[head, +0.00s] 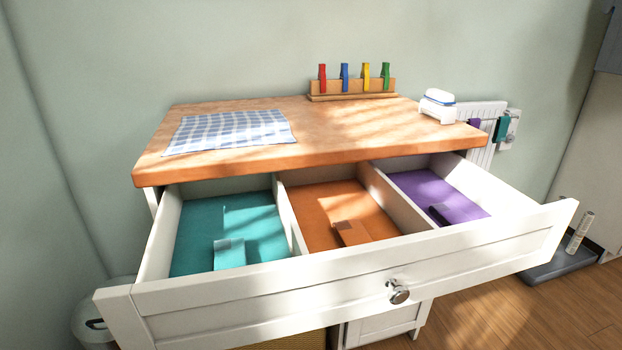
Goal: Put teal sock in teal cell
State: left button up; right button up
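A dresser drawer (335,296) is pulled open and split into three cells by white dividers. The teal cell (205,222) is on the left, the orange cell (322,205) in the middle and the purple cell (428,188) on the right. A small teal piece (229,254) lies near the front of the teal cell; I cannot tell whether it is a sock or a marker. A dark teal cloth, likely the teal sock (502,130), hangs at the white radiator behind the dresser's right end. Neither of my grippers is in view.
A purple cloth (474,122) also hangs at the radiator (482,150). The wooden top holds a checked cloth (229,131), a rack with several coloured pegs (352,87) and a white object (437,107). Small orange (351,233) and purple (445,214) pieces lie in their matching cells.

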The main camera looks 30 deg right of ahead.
aim_at(501, 126)
jog(key=z, duration=1.3)
